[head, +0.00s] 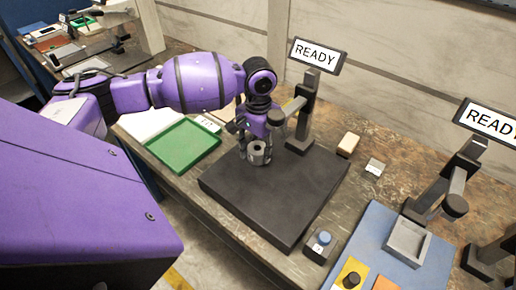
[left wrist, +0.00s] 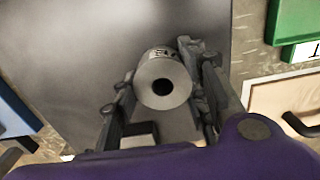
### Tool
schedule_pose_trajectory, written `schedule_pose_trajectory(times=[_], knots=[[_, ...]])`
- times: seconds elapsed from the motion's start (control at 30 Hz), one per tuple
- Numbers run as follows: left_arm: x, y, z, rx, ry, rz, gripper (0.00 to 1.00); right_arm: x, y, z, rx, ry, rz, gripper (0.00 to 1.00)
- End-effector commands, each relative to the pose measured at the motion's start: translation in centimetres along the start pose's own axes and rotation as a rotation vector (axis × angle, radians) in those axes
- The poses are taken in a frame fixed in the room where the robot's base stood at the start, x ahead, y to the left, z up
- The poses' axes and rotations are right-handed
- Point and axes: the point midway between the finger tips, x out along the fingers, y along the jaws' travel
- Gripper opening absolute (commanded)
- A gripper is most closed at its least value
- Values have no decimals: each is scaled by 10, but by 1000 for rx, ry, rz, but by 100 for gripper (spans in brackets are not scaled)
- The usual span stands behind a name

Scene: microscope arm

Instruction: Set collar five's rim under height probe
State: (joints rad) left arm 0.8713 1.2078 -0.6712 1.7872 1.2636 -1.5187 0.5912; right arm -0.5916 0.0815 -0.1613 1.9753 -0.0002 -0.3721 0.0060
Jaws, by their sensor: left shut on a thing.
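A grey collar (head: 259,154) with a round dark hole in its top is held low over the black base plate (head: 290,200). My left gripper (head: 254,148) is shut on its sides. In the left wrist view the collar (left wrist: 163,82) sits between the two fingers (left wrist: 160,95), its hole facing the camera and dark lettering partly showing on its side. Whether it touches the plate is unclear. The height probe (head: 278,117) is a grey round head on the dark stand (head: 304,115), close to the gripper and up and right of the collar in the picture. My right gripper is out of view.
A display reading READY (head: 316,56) tops the stand. A green tray (head: 184,146) lies left of the plate. A blue-topped button box (head: 321,243) stands at its right front. A second station has a blue mat (head: 378,232) and grey tray (head: 408,242). The plate's front is clear.

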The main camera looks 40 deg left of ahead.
Motion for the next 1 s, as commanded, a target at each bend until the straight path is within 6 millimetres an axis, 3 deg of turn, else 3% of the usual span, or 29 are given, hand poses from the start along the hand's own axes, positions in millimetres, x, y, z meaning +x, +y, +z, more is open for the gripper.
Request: schedule_pose_trajectory(times=[0.03,0.17,0.53,1.0], knots=[[0,0,0,0,0,0,42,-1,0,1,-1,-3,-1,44],[0,0,0,0,0,0,59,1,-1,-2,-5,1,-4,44],[-2,0,0,0,1,0,59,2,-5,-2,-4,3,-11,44],[-72,0,-1,-1,2,0,59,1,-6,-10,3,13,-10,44]])
